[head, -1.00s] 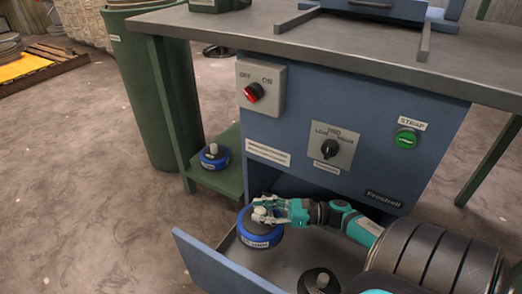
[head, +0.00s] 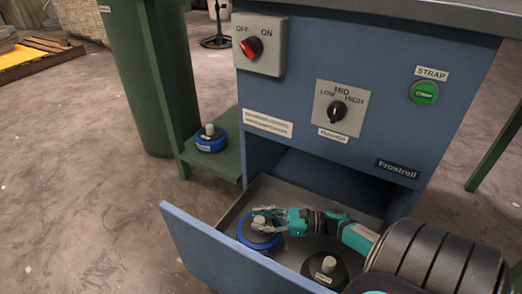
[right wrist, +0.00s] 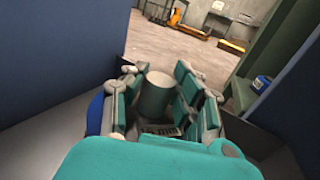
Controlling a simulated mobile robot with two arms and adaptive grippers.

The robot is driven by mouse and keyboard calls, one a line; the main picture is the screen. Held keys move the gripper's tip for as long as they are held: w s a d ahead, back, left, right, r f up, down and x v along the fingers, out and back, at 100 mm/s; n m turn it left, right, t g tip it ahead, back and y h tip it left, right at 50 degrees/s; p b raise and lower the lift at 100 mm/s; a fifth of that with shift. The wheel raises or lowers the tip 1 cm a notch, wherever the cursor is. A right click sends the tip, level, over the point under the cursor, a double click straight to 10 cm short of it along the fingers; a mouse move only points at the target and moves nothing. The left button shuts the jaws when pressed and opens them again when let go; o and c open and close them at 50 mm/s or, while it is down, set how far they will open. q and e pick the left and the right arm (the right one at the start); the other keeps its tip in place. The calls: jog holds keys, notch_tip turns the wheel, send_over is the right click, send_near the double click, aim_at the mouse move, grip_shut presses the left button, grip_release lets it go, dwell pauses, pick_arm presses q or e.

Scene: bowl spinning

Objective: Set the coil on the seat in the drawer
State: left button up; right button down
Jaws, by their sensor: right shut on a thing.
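The blue-rimmed coil (head: 262,244) with a pale central knob is inside the open drawer (head: 215,245), near its left end. My right gripper (head: 262,222) is shut on the coil's knob from the right. In the right wrist view, the grey knob (right wrist: 155,97) stands between the two fingers, and part of the blue rim (right wrist: 95,115) shows at the left. The seat under the coil is hidden, and I cannot tell whether the coil touches it. My left gripper is not in view.
A black disc with a pale knob (head: 327,268) is in the drawer, to the right of the coil. A similar blue coil (head: 210,139) is on the green shelf (head: 222,162) to the left. The blue cabinet front (head: 290,90) with its switches rises behind the drawer.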

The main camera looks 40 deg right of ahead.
aim_at(243, 227)
jog(key=shift+f+b, duration=1.05)
jog(key=shift+f, duration=0.7)
jog(key=shift+f, duration=0.1)
jog(key=c, duration=1)
grip_release()
jog(key=shift+c, duration=0.2)
